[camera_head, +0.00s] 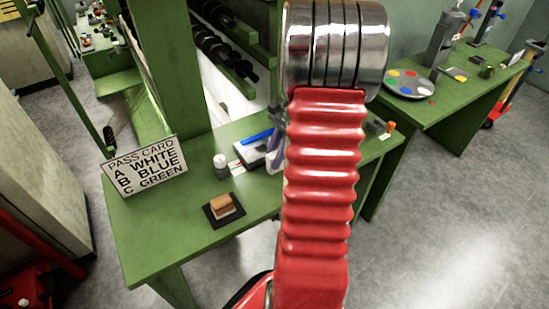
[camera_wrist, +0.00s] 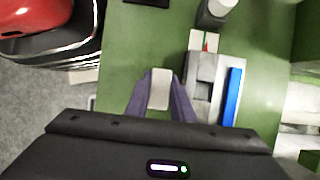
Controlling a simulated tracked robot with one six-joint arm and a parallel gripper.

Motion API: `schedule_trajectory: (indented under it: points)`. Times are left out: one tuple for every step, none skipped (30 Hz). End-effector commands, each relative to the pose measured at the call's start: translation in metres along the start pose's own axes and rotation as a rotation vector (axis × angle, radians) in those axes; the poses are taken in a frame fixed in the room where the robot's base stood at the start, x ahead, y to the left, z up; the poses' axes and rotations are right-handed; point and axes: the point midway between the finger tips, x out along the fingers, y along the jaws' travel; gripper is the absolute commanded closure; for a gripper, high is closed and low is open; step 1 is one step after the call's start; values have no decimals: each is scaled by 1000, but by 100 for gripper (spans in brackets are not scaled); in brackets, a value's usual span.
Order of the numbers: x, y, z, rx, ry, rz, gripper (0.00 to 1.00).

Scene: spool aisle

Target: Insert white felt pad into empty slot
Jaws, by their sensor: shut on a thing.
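The white felt pad (camera_wrist: 160,89) is a pale rounded rectangle, held between the purple fingers of my gripper (camera_wrist: 161,97) in the wrist view. My gripper is shut on it, over the green bench and left of a grey slotted fixture (camera_wrist: 203,68). The pad appears apart from the fixture. The fixture has grey sections in a row and small red and green marks near its far end; I cannot tell which slot is empty. In the head view my gripper (camera_head: 276,144) is mostly hidden behind my red arm, beside the fixture (camera_head: 249,153).
A blue bar (camera_wrist: 232,97) lies along the fixture's right side. A grey jar (camera_head: 221,166) stands at its end. A brown block (camera_head: 222,203) rests on a dark mat. A pass card sign (camera_head: 146,167) reads A white, B blue, C green. The bench front (camera_head: 150,240) is clear.

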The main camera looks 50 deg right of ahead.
Motion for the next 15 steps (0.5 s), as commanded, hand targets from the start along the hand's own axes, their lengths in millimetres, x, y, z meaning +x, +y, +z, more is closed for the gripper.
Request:
schedule_trajectory:
  points:
    - [4,0,-2,1,-1,0,100]
    - [6,0,-2,1,-1,0,100]
    - [7,0,-3,1,0,0,100]
    - [7,0,-3,1,0,-1,100]
    - [7,0,-3,1,0,-1,100]
    - [7,0,-3,1,0,-1,100]
    - [7,0,-3,1,0,-1,100]
    - [7,0,-3,1,0,-1,100]
    - [7,0,-3,1,0,-1,100]
    - [7,0,-3,1,0,-1,100]
    - [7,0,-3,1,0,-1,100]
    - [8,0,-4,1,0,-1,100]
    - [8,0,-4,1,0,-1,100]
    - [8,0,-4,1,0,-1,77]
    - [8,0,-4,1,0,-1,74]
